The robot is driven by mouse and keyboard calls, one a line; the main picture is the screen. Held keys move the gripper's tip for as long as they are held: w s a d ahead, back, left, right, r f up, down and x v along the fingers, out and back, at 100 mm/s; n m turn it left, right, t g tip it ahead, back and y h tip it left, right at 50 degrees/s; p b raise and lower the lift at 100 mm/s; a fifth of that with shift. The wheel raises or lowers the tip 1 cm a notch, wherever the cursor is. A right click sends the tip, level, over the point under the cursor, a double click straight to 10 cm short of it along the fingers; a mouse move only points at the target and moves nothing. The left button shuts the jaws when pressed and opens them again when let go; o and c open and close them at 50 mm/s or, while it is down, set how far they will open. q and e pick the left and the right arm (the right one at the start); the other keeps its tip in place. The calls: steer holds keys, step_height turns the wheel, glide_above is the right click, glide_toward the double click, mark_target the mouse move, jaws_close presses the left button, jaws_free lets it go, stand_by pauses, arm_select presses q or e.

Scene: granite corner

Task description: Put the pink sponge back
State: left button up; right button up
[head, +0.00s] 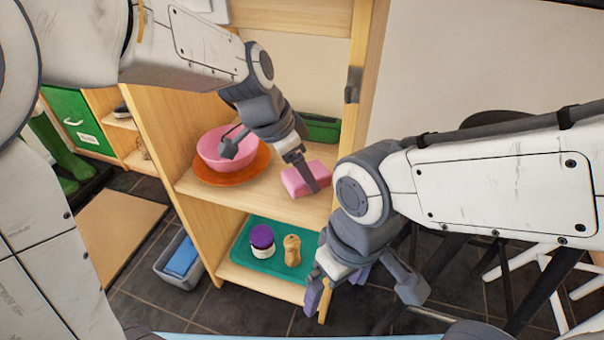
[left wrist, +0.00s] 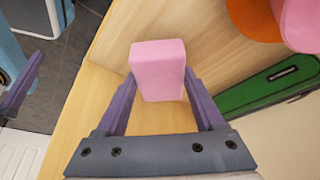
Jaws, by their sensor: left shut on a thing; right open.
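The pink sponge (head: 296,182) is at the front right part of the middle shelf (head: 240,198). My left gripper (head: 305,180) is shut on it. In the left wrist view the sponge (left wrist: 158,68) sits between the two purple fingers of the left gripper (left wrist: 158,88). I cannot tell whether the sponge touches the shelf or hangs just above it. My right gripper (head: 362,288) is open and empty, low in front of the shelf's right side.
A pink bowl (head: 218,150) stands on an orange plate (head: 232,175) left of the sponge. A green case (head: 320,128) lies behind it, also in the left wrist view (left wrist: 265,92). Below, a teal tray (head: 285,267) bears a purple-lidded jar (head: 262,240) and a tan shaker (head: 292,250).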

arm_select(q)
steer(key=shift+a+f+b, duration=0.1)
steer(key=shift+f+b, duration=0.25)
steer(key=shift+f, duration=0.4)
arm_select(e)
steer(key=shift+f, duration=0.7)
arm_select(q)
steer(key=shift+f, duration=0.15)
steer(key=o, duration=1.4)
arm_select(e)
steer(key=shift+f, duration=0.1)
arm_select(q)
steer(key=shift+r, duration=0.35)
steer(key=shift+s+a+r+p, duration=0.3)
steer(key=shift+a+r+p, duration=0.3)
steer(key=shift+p, duration=0.35)
steer(key=s+a, duration=0.1)
steer(key=a, duration=0.2)
steer(key=s+a+p, duration=0.1)
steer(key=s+a, duration=0.1)
steer(key=a, duration=0.1)
steer(key=s+a+p, duration=0.1)
steer(key=s+a, duration=0.1)
steer(key=a, duration=0.2)
steer(key=shift+s+f, duration=0.1)
steer(key=shift+f, duration=0.15)
arm_select(e)
step_height(320, 180, up, 4)
steer(key=shift+r, duration=0.1)
